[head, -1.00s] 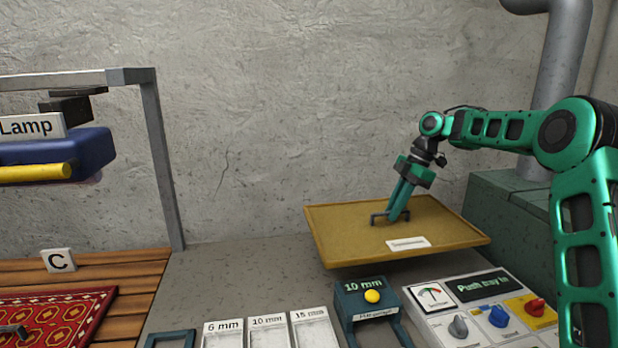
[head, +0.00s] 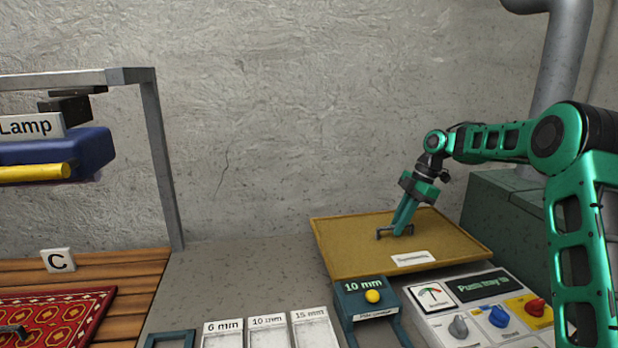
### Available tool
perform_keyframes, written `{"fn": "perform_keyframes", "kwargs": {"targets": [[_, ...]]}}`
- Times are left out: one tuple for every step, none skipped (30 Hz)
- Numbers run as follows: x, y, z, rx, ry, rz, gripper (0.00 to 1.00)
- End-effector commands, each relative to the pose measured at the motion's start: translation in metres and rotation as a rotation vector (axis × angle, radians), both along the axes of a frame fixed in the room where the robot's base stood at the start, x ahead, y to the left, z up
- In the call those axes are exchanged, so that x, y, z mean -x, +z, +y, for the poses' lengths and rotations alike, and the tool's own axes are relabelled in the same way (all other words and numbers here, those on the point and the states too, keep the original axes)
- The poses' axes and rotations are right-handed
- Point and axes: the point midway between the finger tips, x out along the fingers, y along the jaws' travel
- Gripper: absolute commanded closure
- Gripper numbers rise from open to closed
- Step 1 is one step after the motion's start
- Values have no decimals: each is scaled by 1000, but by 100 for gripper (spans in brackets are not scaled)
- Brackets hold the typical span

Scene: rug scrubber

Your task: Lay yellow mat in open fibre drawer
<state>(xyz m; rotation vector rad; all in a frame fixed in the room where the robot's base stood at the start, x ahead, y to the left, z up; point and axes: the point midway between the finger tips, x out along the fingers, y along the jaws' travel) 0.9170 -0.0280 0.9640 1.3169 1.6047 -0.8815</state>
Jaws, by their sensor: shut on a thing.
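The yellow mat (head: 350,240) is a flat, mustard-coloured rectangle with a thin rim, a small dark handle (head: 382,235) near its middle and a white label (head: 411,258) whose writing is too small to read. My gripper (head: 402,229) points down at the handle and is shut on it. The mat is at the back right of the grey worktop, close behind the 10 mm gauge block; I cannot tell whether it touches the surface. No open fibre drawer can be made out in the head view.
A control panel (head: 470,310) with knobs stands at the front right, the 10 mm block (head: 366,291) left of it. White 6, 10 and 15 mm plates (head: 268,332) lie in front. A red rug (head: 60,312) lies on slats under the lamp frame (head: 165,160) at left. A green cabinet (head: 510,215) stands at right.

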Motion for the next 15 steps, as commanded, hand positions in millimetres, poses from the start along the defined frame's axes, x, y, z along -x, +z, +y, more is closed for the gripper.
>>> {"fn": "perform_keyframes", "kwargs": {"targets": [[-1,9,-5,-1,-1,-4,100],[-2,13,-7,-1,-2,-4,100],[-2,19,-9,-1,-1,-4,100],[-2,23,-10,-1,-1,-3,100],[-3,27,-12,-2,-2,-3,100],[-3,32,-14,-1,-1,-4,100],[-3,36,-16,-1,-1,-4,100],[-4,39,-17,-2,0,-3,100],[-4,44,-19,-1,0,-3,100],[-4,47,-20,-2,-2,-3,100],[-5,50,-22,-1,-1,-3,100],[-5,55,-23,-1,0,-3,100],[-5,58,-25,-1,-1,-4,100],[-3,59,-24,4,-10,1,100],[1,60,-24,12,-27,10,100]]}}
